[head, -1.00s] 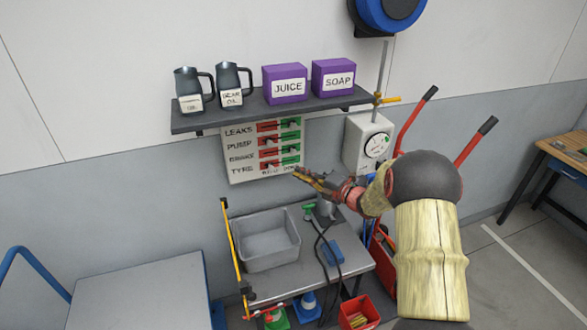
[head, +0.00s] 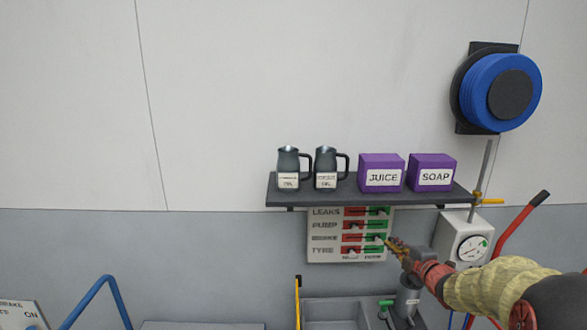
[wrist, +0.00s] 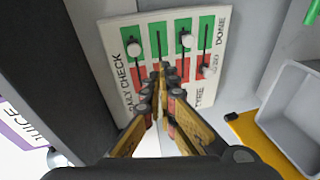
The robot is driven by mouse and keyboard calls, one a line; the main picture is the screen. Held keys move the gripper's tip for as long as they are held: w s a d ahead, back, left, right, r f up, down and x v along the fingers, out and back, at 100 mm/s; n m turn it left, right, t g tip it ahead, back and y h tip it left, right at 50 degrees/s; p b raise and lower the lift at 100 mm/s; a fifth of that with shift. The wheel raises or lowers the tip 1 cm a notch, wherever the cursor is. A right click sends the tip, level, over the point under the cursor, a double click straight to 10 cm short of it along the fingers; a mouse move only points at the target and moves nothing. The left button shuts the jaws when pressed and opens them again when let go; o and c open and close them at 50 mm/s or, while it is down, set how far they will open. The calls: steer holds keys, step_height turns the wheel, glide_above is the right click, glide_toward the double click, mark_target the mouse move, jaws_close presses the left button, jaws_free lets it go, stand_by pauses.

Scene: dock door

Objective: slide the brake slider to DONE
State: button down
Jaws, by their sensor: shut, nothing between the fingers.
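The check board (head: 316,250) hangs on the wall under the shelf, with rows LEAKS, PUMP, BRAKE and TYRE, each with red left and green right parts. My gripper (head: 389,241) is shut and empty, its tips at the green end of the BRAKE row. In the wrist view the board (wrist: 118,73) appears turned, with DONE at the top right. The brake slider's knob (wrist: 185,40) appears in the green part there, beyond my fingertips (wrist: 163,68). The tyre knob (wrist: 204,71) sits lower. The pump knob seems hidden by my fingers. I cannot tell whether my fingers touch a knob.
The dark shelf (head: 365,200) above the board holds two jugs (head: 289,168) and the purple JUICE (head: 381,172) and SOAP (head: 432,172) boxes. A white dial box (head: 462,240) stands right of the board. A grey basin (head: 345,313) lies below.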

steer(key=s+a+r+m+g+h, duration=0.1)
steer(key=s+r+m+g+h, duration=0.2)
steer(key=s+m, duration=0.45)
steer(key=s+a+r+m+g+h, duration=0.15)
steer(key=s+r+m, duration=0.25)
steer(key=s, duration=0.6)
steer(key=s+a+f+m+g, duration=0.1)
steer(key=s+a+f+m, duration=0.1)
steer(key=s, duration=0.7)
steer(key=s+a+f+m+g+y, duration=0.1)
steer(key=s+a, duration=0.4)
steer(key=s, duration=0.5)
steer(key=s+a+f+m+g, duration=0.3)
steer(key=s+a+m, duration=0.1)
steer(key=s, duration=0.5)
steer(key=shift+s+y, duration=0.2)
steer(key=shift+y, duration=0.15)
steer(key=shift+a+m, duration=0.1)
steer(key=shift+m, duration=0.15)
